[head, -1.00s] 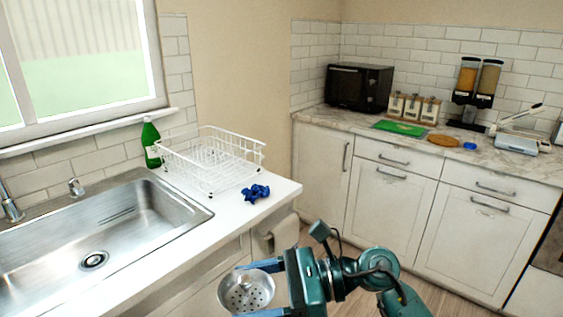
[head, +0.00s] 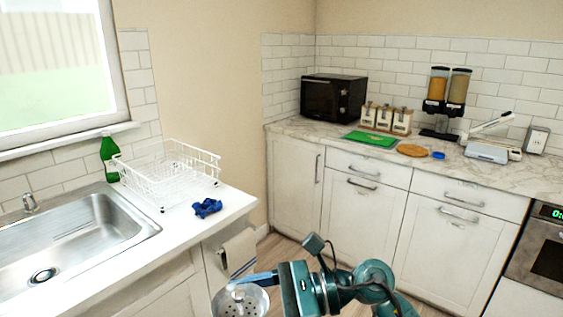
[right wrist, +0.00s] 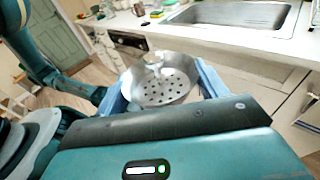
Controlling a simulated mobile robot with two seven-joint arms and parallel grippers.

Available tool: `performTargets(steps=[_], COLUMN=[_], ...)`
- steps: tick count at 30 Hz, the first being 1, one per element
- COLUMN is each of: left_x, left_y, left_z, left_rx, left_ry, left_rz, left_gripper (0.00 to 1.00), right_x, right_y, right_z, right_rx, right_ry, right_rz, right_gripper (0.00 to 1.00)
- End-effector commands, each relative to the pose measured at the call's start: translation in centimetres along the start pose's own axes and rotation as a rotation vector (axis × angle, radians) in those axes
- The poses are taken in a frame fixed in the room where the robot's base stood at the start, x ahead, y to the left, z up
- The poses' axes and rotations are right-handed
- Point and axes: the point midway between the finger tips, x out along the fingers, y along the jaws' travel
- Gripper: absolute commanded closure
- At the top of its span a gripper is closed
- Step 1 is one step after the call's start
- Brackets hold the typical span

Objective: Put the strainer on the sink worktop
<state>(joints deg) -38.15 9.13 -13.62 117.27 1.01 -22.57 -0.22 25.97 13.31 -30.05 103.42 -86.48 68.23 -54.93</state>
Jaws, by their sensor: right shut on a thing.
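The metal strainer (head: 243,302), a round bowl with holes, is at the bottom of the head view. My right gripper (head: 256,296) is shut on it, and the strainer is in the air in front of the sink cabinet. In the right wrist view the strainer (right wrist: 160,82) sits between the two blue fingers of the right gripper (right wrist: 165,90). The white sink worktop (head: 178,219) is to the left of and beyond the gripper, around the steel sink (head: 75,240). My left gripper is not in view.
On the worktop stand a white dish rack (head: 170,172), a green bottle (head: 109,158) and a crumpled blue cloth (head: 207,208). The worktop's front strip is clear. A paper towel roll (head: 239,252) hangs at the cabinet's end. A marble counter (head: 470,172) with a microwave (head: 333,97) is behind.

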Motion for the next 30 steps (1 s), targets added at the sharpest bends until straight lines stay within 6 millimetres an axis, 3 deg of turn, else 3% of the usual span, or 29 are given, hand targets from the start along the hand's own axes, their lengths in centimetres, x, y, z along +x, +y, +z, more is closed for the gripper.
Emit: performTargets(steps=[1, 5, 15, 22, 30], left_x=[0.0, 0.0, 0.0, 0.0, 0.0], left_y=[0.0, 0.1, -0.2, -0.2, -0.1], left_z=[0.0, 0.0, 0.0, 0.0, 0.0], left_rx=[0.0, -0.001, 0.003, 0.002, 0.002], left_ry=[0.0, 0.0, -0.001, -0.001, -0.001], left_rz=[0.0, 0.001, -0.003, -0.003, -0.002], left_gripper=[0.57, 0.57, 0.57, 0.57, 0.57], right_x=[0.0, -3.5, -14.9, -20.8, -24.8], right_y=[0.0, -0.9, -2.2, -2.2, -1.9], right_z=[0.0, -3.5, -10.7, -12.8, -13.7], right_rx=[0.0, 0.015, 0.034, 0.042, 0.048], right_ry=[0.0, 0.007, 0.007, 0.005, 0.002], right_rz=[0.0, -0.052, -0.196, -0.266, -0.313], right_gripper=[0.51, 0.51, 0.51, 0.51, 0.51])
